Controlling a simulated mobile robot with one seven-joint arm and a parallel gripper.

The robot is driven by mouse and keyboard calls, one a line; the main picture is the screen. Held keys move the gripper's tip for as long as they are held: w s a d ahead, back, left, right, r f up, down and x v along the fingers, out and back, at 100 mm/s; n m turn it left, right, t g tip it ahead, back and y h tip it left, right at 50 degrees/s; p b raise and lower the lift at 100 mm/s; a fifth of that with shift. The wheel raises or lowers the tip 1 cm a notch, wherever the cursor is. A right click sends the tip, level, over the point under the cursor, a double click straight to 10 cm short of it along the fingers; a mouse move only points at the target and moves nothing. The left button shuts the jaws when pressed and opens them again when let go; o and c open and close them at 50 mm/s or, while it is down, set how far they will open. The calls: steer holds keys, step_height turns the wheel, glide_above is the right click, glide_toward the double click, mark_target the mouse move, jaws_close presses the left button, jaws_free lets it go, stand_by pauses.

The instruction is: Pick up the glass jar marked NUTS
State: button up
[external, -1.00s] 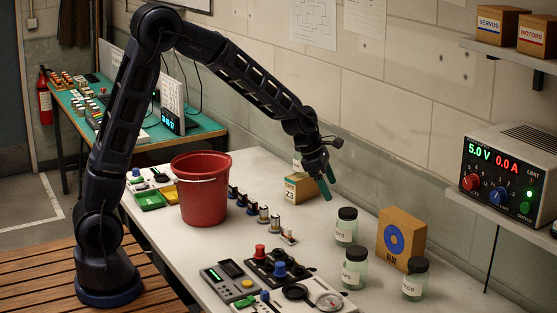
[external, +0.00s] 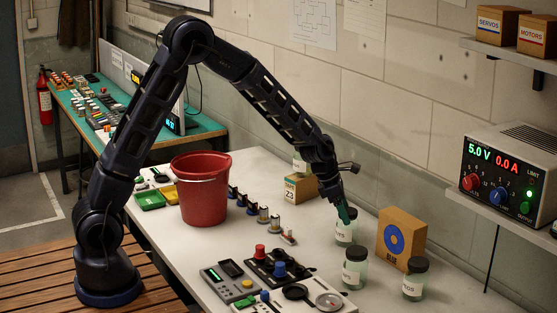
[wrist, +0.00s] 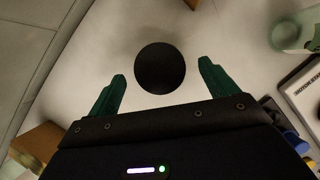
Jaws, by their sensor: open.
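A glass jar (external: 344,236) with a white label stands on the bench left of the brown box with a blue ring; its label is too small to read surely, but may be NUTS. My gripper (external: 346,214) is right at its top and hides most of its lid. In the wrist view, the round black lid (wrist: 160,68) lies between the open green fingers of my gripper (wrist: 162,72), with a gap on each side. Two more labelled jars stand nearer the camera, a middle jar (external: 354,277) and a right jar (external: 414,288).
The brown box with the blue ring (external: 412,230) stands right of the jar. A red bucket (external: 201,195), switches and control panels (external: 233,285) fill the bench's left and front.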

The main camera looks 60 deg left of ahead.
mark_target(347, 228)
steer(key=x, duration=0.4)
steer(key=shift+w+d, duration=0.15)
steer(key=shift+d, duration=0.1)
steer(key=c, duration=1.1)
steer(key=shift+r, duration=0.1)
steer(key=shift+c, duration=0.2)
